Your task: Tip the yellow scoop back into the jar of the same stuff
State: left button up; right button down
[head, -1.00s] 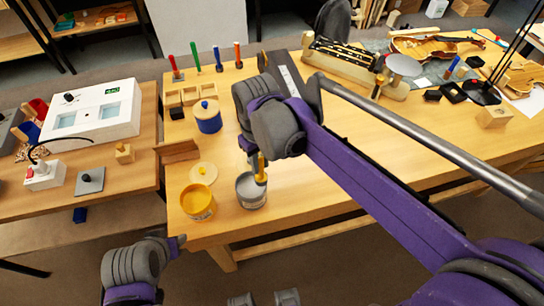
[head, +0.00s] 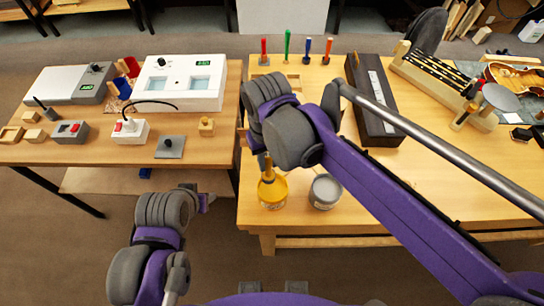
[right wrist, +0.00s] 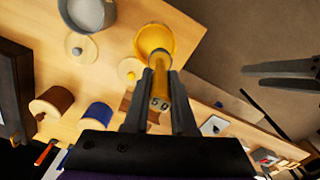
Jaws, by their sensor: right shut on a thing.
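My right gripper (right wrist: 163,88) is shut on the yellow scoop (right wrist: 160,84), gripping its handle, which bears a small printed mark. The scoop's far end is at the mouth of the yellow jar (right wrist: 146,28); I cannot tell whether it is above the rim or inside. In the head view the jar (head: 272,201) stands open near the table's front left corner, partly behind the scoop. The grey jar (head: 325,192) stands open to its right. My left gripper (head: 207,198) is empty, off the table's left front corner; its two fingers show apart in the right wrist view (right wrist: 286,76).
Two pale lids (right wrist: 82,48) lie near the jars. A blue pot (right wrist: 98,115) and a brown pot (right wrist: 52,103) stand farther back. A long dark case (head: 372,105) lies right of my right arm. The left bench carries a white two-window device (head: 180,84).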

aim_at(273, 174)
jog(key=shift+s+d+f+b, duration=0.1)
jog(key=shift+f+b, duration=1)
jog(key=shift+f, duration=0.9)
jog(key=shift+w+d+y, duration=0.2)
jog(key=shift+d+y, duration=0.2)
jog(key=shift+y, duration=0.2)
jog(key=shift+w+d+f+g+y, duration=0.1)
jog(key=shift+d+g+y, duration=0.2)
jog(key=shift+g+y, duration=0.1)
pick_arm(q)
jog(key=s+f+b, duration=0.3)
jog(key=f+b, duration=0.4)
jog(key=f, duration=0.4)
jog(key=shift+s+f+g, duration=0.15)
jog(key=shift+g, duration=0.25)
pick_arm(e)
jog(key=shift+w+d+f+g+y, duration=0.25)
jog(key=shift+d+f+g+y, duration=0.25)
jog(key=shift+y, duration=0.7)
jog(key=shift+w+d+f+g+y, duration=0.3)
jog(key=shift+d+g+y, duration=0.3)
jog(key=shift+y, duration=0.6)
jog(key=shift+w+d+f+g+y, duration=0.25)
jog(key=shift+d+f+g+y, duration=0.25)
jog(key=shift+y, duration=0.7)
jog(key=shift+d+r, duration=0.1)
jog(key=shift+d, duration=0.05)
